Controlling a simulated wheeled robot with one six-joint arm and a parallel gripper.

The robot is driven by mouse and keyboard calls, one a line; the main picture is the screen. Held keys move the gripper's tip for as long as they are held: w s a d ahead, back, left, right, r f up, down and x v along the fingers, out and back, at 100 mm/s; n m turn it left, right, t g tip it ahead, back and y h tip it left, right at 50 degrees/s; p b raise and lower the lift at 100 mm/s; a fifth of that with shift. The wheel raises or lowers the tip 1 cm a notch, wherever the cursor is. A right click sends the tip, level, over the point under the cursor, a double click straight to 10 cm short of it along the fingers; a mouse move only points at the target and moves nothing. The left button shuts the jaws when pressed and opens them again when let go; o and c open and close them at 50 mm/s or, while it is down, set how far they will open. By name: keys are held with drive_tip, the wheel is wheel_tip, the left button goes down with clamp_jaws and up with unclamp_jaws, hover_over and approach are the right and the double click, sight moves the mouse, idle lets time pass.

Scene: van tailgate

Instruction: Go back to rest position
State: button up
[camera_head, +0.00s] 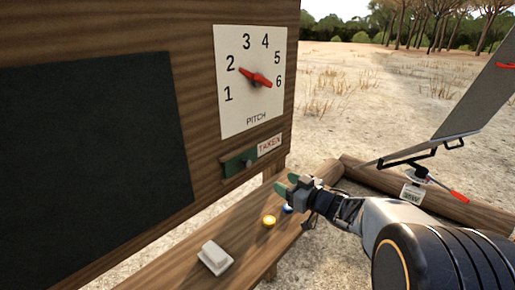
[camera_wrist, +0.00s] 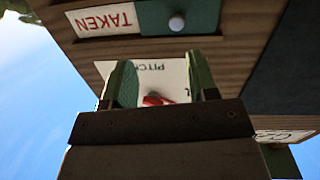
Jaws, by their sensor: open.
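My gripper (camera_head: 291,183) is at the end of my arm, above the right part of the wooden ledge and just below and right of the sliding sign. It has green fingers. In the wrist view my gripper (camera_wrist: 162,75) shows its two fingers apart, with nothing between them. Behind the fingers, the wrist view shows the pitch dial (camera_wrist: 165,72) upside down, partly hidden by the gripper.
The upright wooden board carries a dark panel (camera_head: 95,145), the pitch dial (camera_head: 250,110) with a red pointer, and a green slider (camera_head: 236,163) beside "TAKEN". Open sandy ground lies behind.

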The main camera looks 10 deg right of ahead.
drive_tip(key=d+f+m+h, duration=0.5)
drive_tip(key=d+f+h, duration=0.1)
drive_tip(key=d+h, duration=0.3)
drive_tip(key=s+d+f+m+g+h, duration=0.2)
drive_tip(key=s+f+m+g+h, duration=0.15)
drive_tip(key=s+g, duration=0.4)
drive_tip(key=s+a+r+g+y, duration=0.2)
drive_tip(key=s+a+g, duration=0.1)
drive_tip(key=s+a, duration=0.7)
drive_tip(key=s+n, duration=0.1)
drive_tip(key=s, duration=0.1)
drive_tip(key=shift+s+a+y, duration=0.35)
drive_tip(key=shift+a, duration=0.05)
